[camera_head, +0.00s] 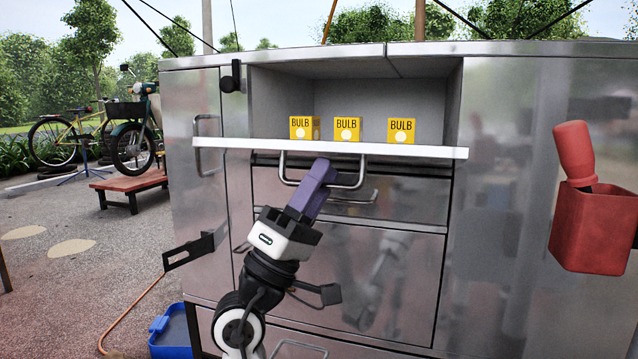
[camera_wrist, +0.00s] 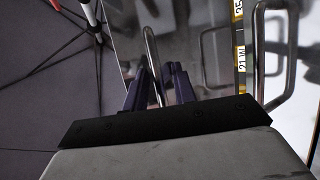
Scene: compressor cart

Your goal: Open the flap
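The flap (camera_head: 385,150) is a pale metal panel at the front of an upper compartment in the cart. It lies about level, seen nearly edge-on, and the compartment stands open. A U-shaped bar handle (camera_head: 347,186) hangs under the flap. My gripper (camera_head: 322,168), with purple fingers, points up at the handle from below. In the wrist view, a thin metal bar (camera_wrist: 150,45) runs between the two fingers (camera_wrist: 160,85). The fingers are apart, with a gap visible beside the bar. Contact with the bar is not clear.
Three yellow bulb boxes (camera_head: 347,129) stand in the compartment behind the flap. Drawers lie below. A red holder (camera_head: 592,228) is fixed at the right. A side door handle (camera_head: 207,145) sticks out at the left. A blue bin (camera_head: 171,335) is on the ground.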

